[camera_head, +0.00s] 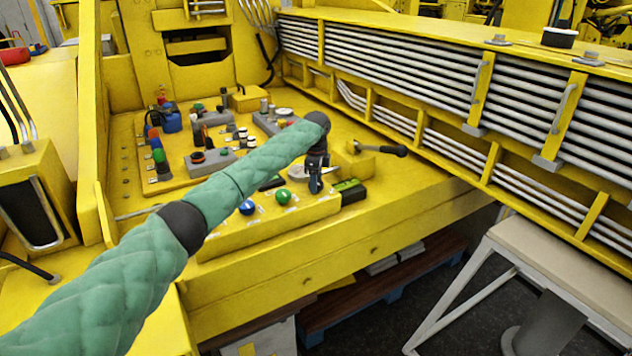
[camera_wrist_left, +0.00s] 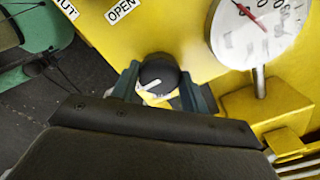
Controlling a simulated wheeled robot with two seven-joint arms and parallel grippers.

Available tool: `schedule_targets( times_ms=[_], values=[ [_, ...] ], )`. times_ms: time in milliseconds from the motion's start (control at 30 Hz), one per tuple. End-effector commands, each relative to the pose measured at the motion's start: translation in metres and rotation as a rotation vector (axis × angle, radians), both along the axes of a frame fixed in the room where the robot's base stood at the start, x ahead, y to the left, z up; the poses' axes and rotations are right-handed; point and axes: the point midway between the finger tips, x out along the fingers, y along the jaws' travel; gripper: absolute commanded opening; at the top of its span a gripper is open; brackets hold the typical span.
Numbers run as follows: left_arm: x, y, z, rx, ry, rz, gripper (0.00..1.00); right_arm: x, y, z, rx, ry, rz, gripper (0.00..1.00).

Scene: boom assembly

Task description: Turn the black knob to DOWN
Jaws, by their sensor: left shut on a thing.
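The black knob (camera_wrist_left: 158,74) sits on the yellow panel in the left wrist view, with a white pointer line on its face aimed toward the lower left of the picture. My left gripper (camera_wrist_left: 160,88) has one finger on each side of it and is shut on it. In the head view my left gripper (camera_head: 316,180) points down at the front edge of the control panel and hides the knob. The label for DOWN cannot be made out. My right gripper is in neither view.
A white gauge (camera_wrist_left: 250,32) with a red needle stands close beside the knob. An OPEN label (camera_wrist_left: 122,10) is above it. A green knob (camera_head: 283,197), a blue knob (camera_head: 247,208) and a green-and-black box (camera_head: 350,190) are near my gripper. A black-ended lever (camera_head: 394,150) lies to the right.

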Motion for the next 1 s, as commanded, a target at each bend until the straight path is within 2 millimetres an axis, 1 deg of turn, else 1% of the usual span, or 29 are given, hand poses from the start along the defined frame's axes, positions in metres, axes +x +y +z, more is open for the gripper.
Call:
schedule_targets(
  times_ms=[500, 533, 633, 767, 1000],
  values=[
    [0.0, 0.0, 0.001, -0.001, -0.002, -0.023, 0.22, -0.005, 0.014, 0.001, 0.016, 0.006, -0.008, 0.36],
    [0.0, 0.0, 0.001, -0.001, -0.002, -0.023, 0.47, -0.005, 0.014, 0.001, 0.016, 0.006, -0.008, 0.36],
    [0.0, 0.0, 0.001, -0.001, -0.002, -0.022, 0.66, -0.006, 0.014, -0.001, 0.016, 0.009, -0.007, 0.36],
    [0.0, 0.0, 0.0, 0.0, -0.001, -0.022, 0.67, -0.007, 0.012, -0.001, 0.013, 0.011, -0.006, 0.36],
    [0.0, 0.0, 0.003, -0.001, -0.002, -0.022, 0.67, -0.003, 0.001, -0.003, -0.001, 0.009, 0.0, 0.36]
  ],
)
